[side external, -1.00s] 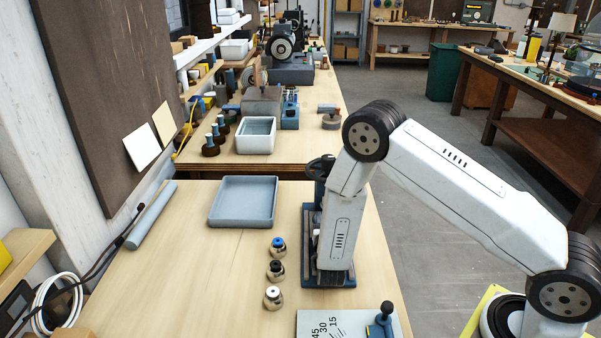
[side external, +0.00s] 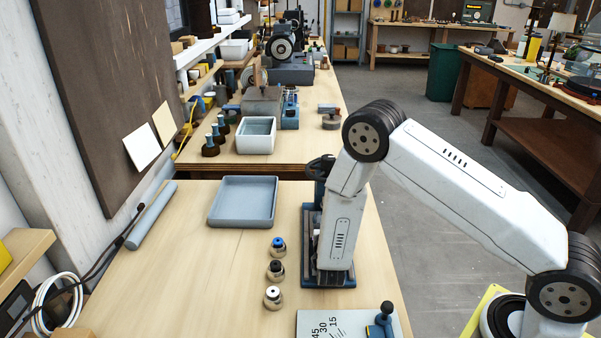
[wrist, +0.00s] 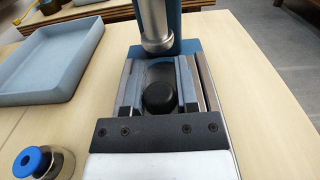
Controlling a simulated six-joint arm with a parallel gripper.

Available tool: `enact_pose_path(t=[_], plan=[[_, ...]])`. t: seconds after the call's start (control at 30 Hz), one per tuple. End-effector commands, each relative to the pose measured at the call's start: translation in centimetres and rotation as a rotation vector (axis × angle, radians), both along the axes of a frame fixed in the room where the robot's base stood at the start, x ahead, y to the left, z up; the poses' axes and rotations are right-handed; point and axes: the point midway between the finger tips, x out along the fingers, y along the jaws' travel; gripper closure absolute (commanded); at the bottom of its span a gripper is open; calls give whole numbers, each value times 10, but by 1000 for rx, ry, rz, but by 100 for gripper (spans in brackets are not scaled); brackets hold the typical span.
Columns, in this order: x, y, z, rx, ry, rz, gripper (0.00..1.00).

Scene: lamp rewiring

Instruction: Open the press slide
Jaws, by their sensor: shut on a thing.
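The press (side external: 343,282) stands on the bench with a blue base, partly hidden behind my wrist in the side view. In the wrist view, the blue press body (wrist: 190,46) and its silver ram (wrist: 153,22) rise at the top. A round black knob (wrist: 159,94) sits low in front of the ram, on the slide between the metal rails. My gripper (wrist: 158,98) is shut on this knob, one finger on each side. Its fingertips and most of the slide are hard to make out in the side view.
A blue-grey tray (side external: 244,222) lies left of the press. Several small round fittings stand in a row between; the blue-topped one (wrist: 43,165) is close to my gripper. An angle-marked plate (side external: 345,325) lies at the front. Bare bench lies left of the fittings.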

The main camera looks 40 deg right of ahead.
Motion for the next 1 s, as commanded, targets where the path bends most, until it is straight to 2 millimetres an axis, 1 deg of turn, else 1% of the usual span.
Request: enact_pose_path(t=[0.47, 0.57, 0.67, 1.0], plan=[[-1, 3, 0, 1, -1, 2, 100], [-7, 9, 0, 1, 0, 3, 100], [-16, 20, 0, 1, 1, 5, 100], [-53, 57, 0, 1, 1, 8, 100]])
